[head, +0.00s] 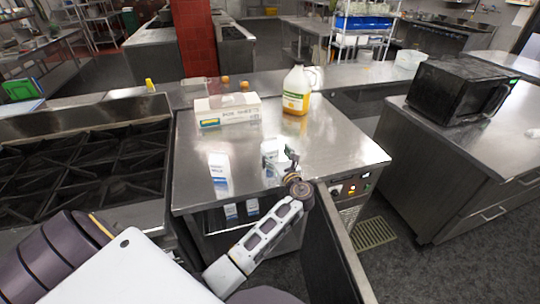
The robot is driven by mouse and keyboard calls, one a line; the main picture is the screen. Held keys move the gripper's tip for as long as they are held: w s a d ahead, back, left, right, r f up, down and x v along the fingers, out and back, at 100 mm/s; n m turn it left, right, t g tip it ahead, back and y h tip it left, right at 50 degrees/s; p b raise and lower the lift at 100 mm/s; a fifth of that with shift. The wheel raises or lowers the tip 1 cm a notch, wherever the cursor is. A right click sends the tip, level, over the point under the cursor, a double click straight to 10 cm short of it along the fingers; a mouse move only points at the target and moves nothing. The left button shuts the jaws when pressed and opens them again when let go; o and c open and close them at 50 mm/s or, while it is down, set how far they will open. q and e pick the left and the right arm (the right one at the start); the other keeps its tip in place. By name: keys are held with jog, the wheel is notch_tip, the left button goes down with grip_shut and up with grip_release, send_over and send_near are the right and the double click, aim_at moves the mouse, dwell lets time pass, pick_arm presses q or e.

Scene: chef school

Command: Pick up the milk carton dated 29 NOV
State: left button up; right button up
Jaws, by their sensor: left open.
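A white and blue milk carton (219,166) stands upright on the steel table (330,150), near its front left. A second white and blue carton (268,149) stands to its right and is partly hidden by my left gripper (284,160). The dates on both cartons are too small to read. My left gripper is open, close to the second carton's right side. I cannot tell whether they touch. My right gripper is out of view.
A white box (227,110) and a yellow jug with a white top (297,92) stand behind the cartons. A black stove (80,165) adjoins the table at left. A black microwave (455,88) sits on the right counter. The table's right part is clear.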

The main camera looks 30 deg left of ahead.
aim_at(272, 149)
pick_arm(q)
jog(key=shift+w+a, duration=0.1)
jog(key=shift+a, duration=0.05)
jog(key=shift+p+x, duration=0.6)
jog(key=shift+x, duration=1.95)
jog(key=shift+f, duration=0.1)
jog(key=shift+c, duration=0.3)
jog(key=c, duration=1.4)
jog(key=shift+o, duration=0.2)
jog(key=shift+r, duration=5.1)
